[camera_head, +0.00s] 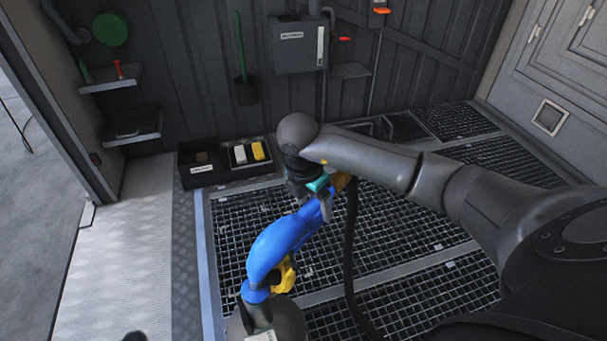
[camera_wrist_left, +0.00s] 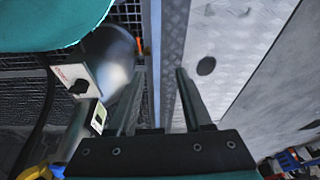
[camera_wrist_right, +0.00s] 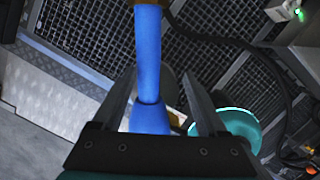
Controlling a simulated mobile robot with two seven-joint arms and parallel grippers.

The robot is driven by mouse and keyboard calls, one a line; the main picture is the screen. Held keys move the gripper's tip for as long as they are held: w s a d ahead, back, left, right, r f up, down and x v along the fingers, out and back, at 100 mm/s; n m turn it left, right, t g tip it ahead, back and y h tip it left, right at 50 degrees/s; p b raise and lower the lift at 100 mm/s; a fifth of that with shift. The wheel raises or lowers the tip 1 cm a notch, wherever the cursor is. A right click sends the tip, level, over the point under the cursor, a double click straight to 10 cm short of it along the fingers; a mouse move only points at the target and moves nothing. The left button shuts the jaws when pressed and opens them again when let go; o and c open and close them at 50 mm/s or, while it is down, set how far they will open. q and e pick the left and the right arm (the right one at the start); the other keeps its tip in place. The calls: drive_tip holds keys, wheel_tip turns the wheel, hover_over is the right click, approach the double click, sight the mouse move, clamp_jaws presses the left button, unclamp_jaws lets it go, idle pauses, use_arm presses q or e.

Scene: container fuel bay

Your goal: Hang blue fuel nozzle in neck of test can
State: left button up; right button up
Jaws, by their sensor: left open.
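The blue fuel nozzle (camera_head: 285,235) slants down and left in the head view, with a yellow part (camera_head: 287,275) near its lower end. My right gripper (camera_head: 322,190) is at its upper end, by the hose. In the right wrist view the blue nozzle (camera_wrist_right: 148,65) runs between my fingers (camera_wrist_right: 160,85). A grey rounded body with a pale label (camera_head: 290,318), apparently the test can, is at the bottom edge below the nozzle. I cannot tell whether the nozzle is in its neck. My left gripper (camera_wrist_left: 158,75) is open and empty beside a grey body (camera_wrist_left: 118,60).
A black hose (camera_head: 351,250) hangs from the nozzle's upper end. A teal round thing (camera_wrist_left: 50,20) is close to my left gripper. Floor grating (camera_head: 400,220) spreads to the right.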

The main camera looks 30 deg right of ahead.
drive_tip(key=shift+r, duration=0.1)
drive_tip(key=a+r+n+y+p, duration=0.1)
drive_tip(key=a+r+n+p, duration=0.2)
drive_tip(key=r+n+p, duration=0.3)
drive_tip(key=a+r+n+y+p, duration=0.1)
drive_tip(key=a+r+n+p, duration=0.2)
drive_tip(key=r+n, duration=0.9)
drive_tip(key=a+r+n+y+p, duration=0.1)
drive_tip(key=a+r+n+p, duration=0.2)
drive_tip(key=r+n+p, duration=0.6)
wheel_tip(320, 180, up, 2)
drive_tip(key=shift+s+a+r+n+y+p, duration=0.3)
drive_tip(key=shift+s+a+n+p, duration=0.1)
drive_tip(key=shift+n, duration=0.2)
